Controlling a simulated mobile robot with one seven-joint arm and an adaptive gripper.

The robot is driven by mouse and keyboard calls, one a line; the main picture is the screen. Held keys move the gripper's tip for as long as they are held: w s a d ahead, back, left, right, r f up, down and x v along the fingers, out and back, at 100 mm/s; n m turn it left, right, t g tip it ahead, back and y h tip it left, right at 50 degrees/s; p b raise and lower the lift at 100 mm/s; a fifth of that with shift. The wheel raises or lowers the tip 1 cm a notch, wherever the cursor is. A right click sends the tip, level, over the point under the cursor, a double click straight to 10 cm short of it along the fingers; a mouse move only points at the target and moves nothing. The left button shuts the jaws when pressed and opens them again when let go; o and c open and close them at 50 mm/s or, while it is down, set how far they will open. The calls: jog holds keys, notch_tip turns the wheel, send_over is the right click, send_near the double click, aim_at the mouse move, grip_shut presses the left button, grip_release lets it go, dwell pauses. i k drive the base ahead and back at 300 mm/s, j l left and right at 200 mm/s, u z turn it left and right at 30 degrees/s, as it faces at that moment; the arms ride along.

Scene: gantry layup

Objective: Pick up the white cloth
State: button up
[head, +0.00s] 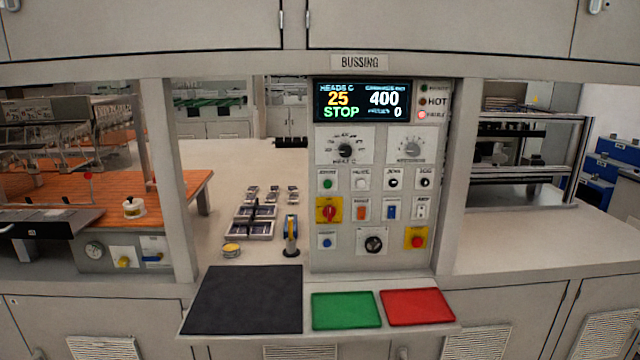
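I cannot make out a white cloth in the head view. A green flat pad or folded cloth (346,310) and a red one (417,306) lie side by side on a pale shelf (322,337) below the control panel. A large dark mat (245,299) lies to their left on the same shelf. My gripper and arm are not in view.
The control panel (380,180) with knobs and buttons stands behind the shelf. A blue-and-yellow tool (291,236), a yellow roll (231,249) and small trays (253,222) sit on the counter to its left. Posts and an overhead cabinet (150,25) frame the openings. The right counter (530,240) is clear.

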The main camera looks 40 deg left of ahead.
aim_at(57, 215)
jog(key=u, duration=2.8)
